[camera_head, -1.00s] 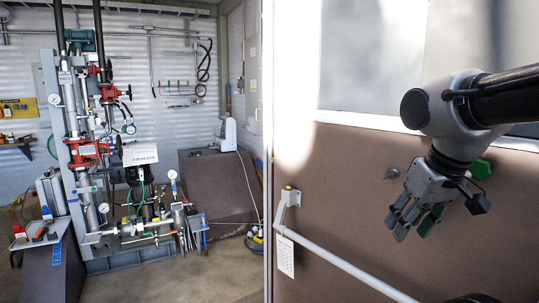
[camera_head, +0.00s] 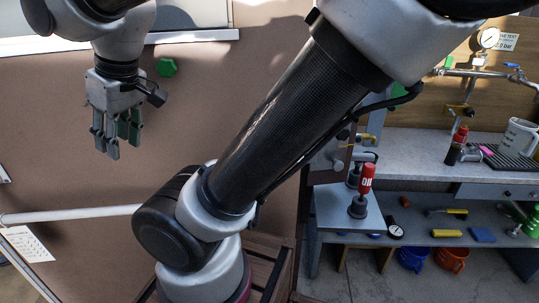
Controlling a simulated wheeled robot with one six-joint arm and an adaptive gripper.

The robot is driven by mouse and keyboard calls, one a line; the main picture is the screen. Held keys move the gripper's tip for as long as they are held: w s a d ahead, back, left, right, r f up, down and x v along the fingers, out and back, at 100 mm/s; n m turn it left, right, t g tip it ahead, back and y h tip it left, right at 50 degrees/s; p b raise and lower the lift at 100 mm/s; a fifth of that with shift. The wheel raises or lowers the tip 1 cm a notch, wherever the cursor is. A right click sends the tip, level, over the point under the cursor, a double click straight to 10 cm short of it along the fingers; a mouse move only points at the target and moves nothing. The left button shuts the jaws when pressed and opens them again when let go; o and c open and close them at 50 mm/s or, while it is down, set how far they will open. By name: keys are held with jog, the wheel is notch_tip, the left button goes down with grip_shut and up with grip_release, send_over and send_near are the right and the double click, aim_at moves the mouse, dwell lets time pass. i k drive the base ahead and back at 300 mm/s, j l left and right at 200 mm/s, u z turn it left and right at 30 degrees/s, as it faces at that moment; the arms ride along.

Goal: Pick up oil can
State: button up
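A red can with white "OIL" lettering (camera_head: 367,180) stands at the right of centre. It is upright above a dark round base (camera_head: 357,208) on a grey platform (camera_head: 335,215). I cannot tell whether the dark base is part of the can. My gripper (camera_head: 120,148) hangs at the upper left with its fingers pointing down. Its grey fingers and a green-faced finger are apart, with nothing between them. It is far to the left of the can, in front of the brown panel, and my arm spans the space between.
A workbench (camera_head: 410,150) at the right holds a gauge, a red-topped bottle (camera_head: 461,135) and a white mug (camera_head: 519,138). The lower shelf (camera_head: 400,205) holds several tools. Blue (camera_head: 411,259) and orange (camera_head: 452,259) buckets stand below. A white rail (camera_head: 70,214) runs along the brown panel.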

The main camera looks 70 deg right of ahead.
aim_at(367, 174)
jog(key=k, duration=1)
jog(key=z, duration=0.45)
jog(key=k+z, duration=0.1)
jog(key=z, duration=0.35)
jog(key=l+z, duration=0.1)
jog(key=z, duration=0.35)
jog(key=k+l+z, duration=0.1)
jog(key=z, duration=0.35)
jog(key=i+j+z, duration=0.15)
jog(key=j+z, duration=0.2)
jog(key=j, duration=0.2)
jog(key=j+z, duration=0.35)
jog(key=j, duration=0.2)
jog(key=k+j, duration=0.4)
jog(key=j, duration=0.2)
jog(key=k+j, duration=0.45)
jog(key=j, duration=0.15)
jog(key=j+z, duration=0.05)
